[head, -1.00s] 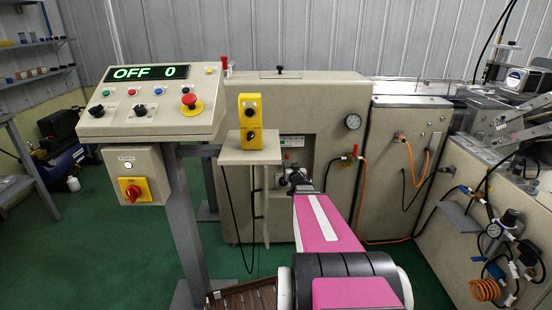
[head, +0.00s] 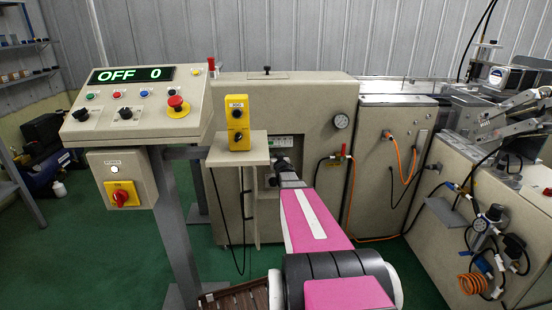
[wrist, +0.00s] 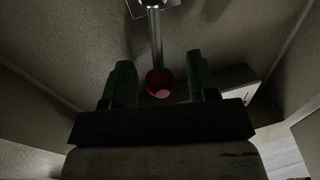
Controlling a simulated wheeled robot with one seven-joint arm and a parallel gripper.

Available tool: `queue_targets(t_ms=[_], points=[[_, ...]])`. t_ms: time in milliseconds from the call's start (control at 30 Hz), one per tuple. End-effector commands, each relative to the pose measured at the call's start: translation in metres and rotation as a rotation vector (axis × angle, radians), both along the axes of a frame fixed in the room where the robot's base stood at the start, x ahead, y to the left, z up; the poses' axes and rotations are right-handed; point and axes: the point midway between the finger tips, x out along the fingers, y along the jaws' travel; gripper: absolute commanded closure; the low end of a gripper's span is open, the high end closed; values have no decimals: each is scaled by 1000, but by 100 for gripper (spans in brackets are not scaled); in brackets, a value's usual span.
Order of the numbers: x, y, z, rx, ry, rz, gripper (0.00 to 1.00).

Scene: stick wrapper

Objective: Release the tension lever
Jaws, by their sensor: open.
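The tension lever (wrist: 154,38) shows in the wrist view as a metal rod ending in a dark red ball knob (wrist: 158,83). My gripper (wrist: 160,62) has two dark green fingers, open and apart, one on each side of the knob. Gaps show on both sides, so the fingers are not closed on it. In the head view my pink and white arm reaches forward to a recess in the beige machine cabinet (head: 300,95). There the arm's end hides the lever.
A control console (head: 135,105) reading OFF 0 stands at left, with a yellow button box (head: 238,122) on a small shelf beside my arm. A pressure gauge (head: 340,120) and orange hoses lie to the right. Green floor (head: 385,275) is open at right of my arm.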

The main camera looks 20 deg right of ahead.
Motion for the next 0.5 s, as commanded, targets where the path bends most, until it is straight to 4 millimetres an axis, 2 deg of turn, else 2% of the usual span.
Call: queue_targets(t_ms=[67,200,233,500], points=[[0,0,0,0,0,0,46],[0,0,0,0,0,0,92],[0,0,0,0,0,0,100],[-1,-1,0,17,-6,1,100]])
